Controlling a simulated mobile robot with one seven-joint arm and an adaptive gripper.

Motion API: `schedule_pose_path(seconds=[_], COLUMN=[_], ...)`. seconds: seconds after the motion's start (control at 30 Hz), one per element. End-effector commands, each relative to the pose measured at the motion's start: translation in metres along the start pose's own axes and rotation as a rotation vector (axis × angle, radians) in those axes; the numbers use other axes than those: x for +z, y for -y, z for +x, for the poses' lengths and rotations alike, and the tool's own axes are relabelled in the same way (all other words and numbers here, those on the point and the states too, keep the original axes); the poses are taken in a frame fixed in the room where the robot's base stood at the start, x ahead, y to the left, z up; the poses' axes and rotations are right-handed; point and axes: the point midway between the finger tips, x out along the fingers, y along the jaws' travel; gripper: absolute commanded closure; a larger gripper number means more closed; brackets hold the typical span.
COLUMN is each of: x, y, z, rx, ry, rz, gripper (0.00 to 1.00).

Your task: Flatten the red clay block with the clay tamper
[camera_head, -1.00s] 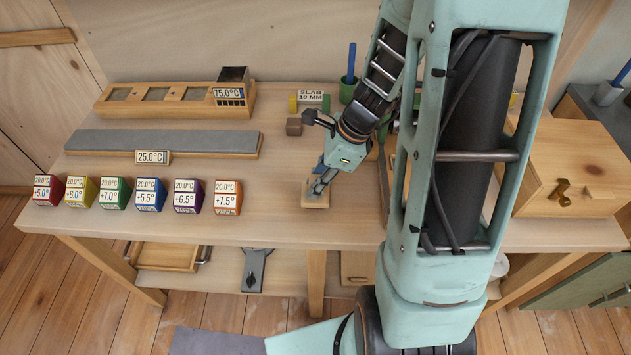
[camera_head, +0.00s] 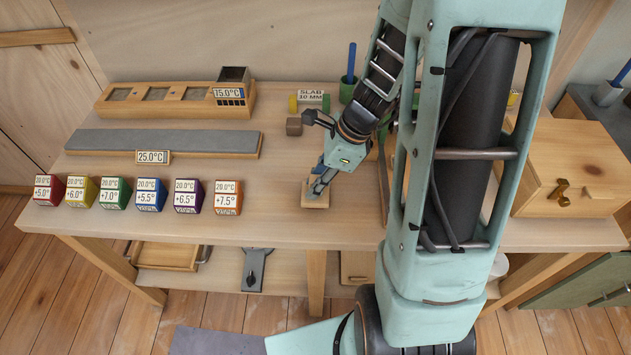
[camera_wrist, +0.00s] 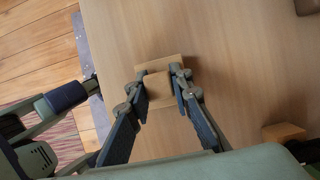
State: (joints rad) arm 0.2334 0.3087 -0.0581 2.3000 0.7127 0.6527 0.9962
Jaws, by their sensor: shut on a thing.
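The clay tamper (camera_head: 316,203) is a pale wooden square plate with a smaller block-like grip on top. My gripper (camera_head: 319,186) is shut on that grip near the table's front edge. In the wrist view the two fingers (camera_wrist: 160,88) close on either side of the tamper's grip (camera_wrist: 158,84), with the plate showing around it. The plate is low over or on the table; I cannot tell if it touches. A small reddish-brown cube (camera_head: 293,126), which looks like the clay block, sits behind and slightly left of my gripper. Its corner shows at the wrist view's upper right (camera_wrist: 306,6).
Several coloured labelled blocks (camera_head: 137,194) line the front left. A long grey slab (camera_head: 110,140) marked 25.0°C and a wooden tray (camera_head: 115,110) marked 75.0°C lie behind. A "SLAB 10 MM" gauge (camera_head: 311,97) and green cup (camera_head: 348,92) stand beyond the cube. A wooden box (camera_head: 560,165) is right.

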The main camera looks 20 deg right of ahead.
Motion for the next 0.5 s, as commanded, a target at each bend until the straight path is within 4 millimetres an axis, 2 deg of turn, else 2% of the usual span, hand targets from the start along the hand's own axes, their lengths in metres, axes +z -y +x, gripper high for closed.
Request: schedule_pose_path(seconds=[0.1,0.5], x=[0.005,0.018], y=[0.001,0.001], z=[-0.013,-0.043], rx=[-0.002,-0.002], ry=[0.0,0.001], rz=[0.0,0.0], gripper=[1.0,1.0])
